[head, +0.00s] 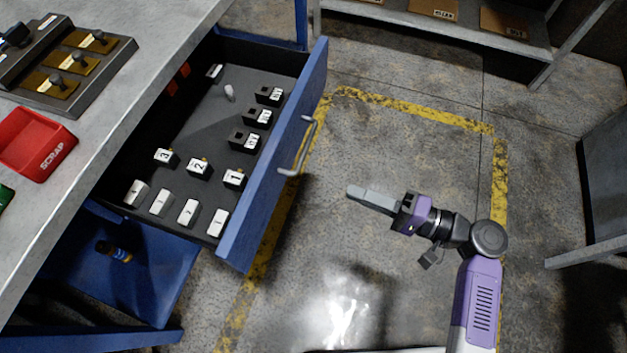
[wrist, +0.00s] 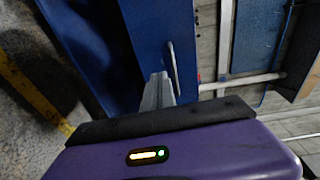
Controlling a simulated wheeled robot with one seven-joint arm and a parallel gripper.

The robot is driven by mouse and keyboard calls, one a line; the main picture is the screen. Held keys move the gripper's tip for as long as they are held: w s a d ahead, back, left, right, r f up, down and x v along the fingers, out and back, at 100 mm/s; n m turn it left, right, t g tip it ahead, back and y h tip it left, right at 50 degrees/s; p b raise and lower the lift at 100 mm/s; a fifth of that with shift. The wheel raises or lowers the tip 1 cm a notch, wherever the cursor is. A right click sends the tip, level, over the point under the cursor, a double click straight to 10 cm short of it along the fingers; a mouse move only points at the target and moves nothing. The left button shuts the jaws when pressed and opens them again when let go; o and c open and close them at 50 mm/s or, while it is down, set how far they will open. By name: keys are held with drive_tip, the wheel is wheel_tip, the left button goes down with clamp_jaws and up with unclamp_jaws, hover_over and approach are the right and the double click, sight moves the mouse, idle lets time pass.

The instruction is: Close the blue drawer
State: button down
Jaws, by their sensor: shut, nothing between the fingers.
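The blue drawer (head: 276,165) is pulled well out from under the grey workbench in the head view. Its blue front carries a curved metal handle (head: 305,147). Numbered black blocks, labelled black blocks and white-topped pieces stand inside it. My gripper (head: 350,192) is to the right of the drawer front, apart from it, with its fingers pointing toward the front near the handle. The fingers are together and empty. In the wrist view the fingers (wrist: 158,88) point at the blue drawer front (wrist: 150,30), beside the handle (wrist: 174,68).
A red scrap bin (head: 38,143) and a fixture with brass plates (head: 75,65) sit on the workbench (head: 150,60). A blue lower shelf (head: 150,270) holds a small bottle (head: 113,251). A grey shelf (head: 450,28) stands at the back. The floor around my gripper is clear.

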sight(169, 154)
drive_tip(key=shift+n+g+y, duration=0.6)
drive_tip(key=shift+g+y, duration=0.1)
drive_tip(key=shift+g, duration=0.1)
drive_tip(key=s+x, duration=0.1)
drive_tip(key=x, duration=0.8)
drive_tip(key=s+a+x, duration=0.1)
drive_tip(key=x, duration=0.4)
drive_tip(key=shift+s+r, duration=0.35)
drive_tip(key=shift+r, duration=0.05)
drive_tip(key=shift+a, duration=0.1)
drive_tip(key=b+x, duration=0.5)
drive_tip(key=x, duration=0.9)
drive_tip(key=b+x, duration=0.5)
drive_tip(key=x, duration=0.9)
drive_tip(key=shift+f, duration=0.2)
drive_tip(key=shift+w+a+b, duration=0.15)
drive_tip(key=shift+a+b, duration=0.05)
drive_tip(key=shift+b, duration=0.15)
drive_tip(key=shift+w+a+r, duration=0.1)
drive_tip(key=shift+a+r, duration=0.1)
drive_tip(key=shift+r, duration=0.05)
drive_tip(key=shift+a, duration=0.1)
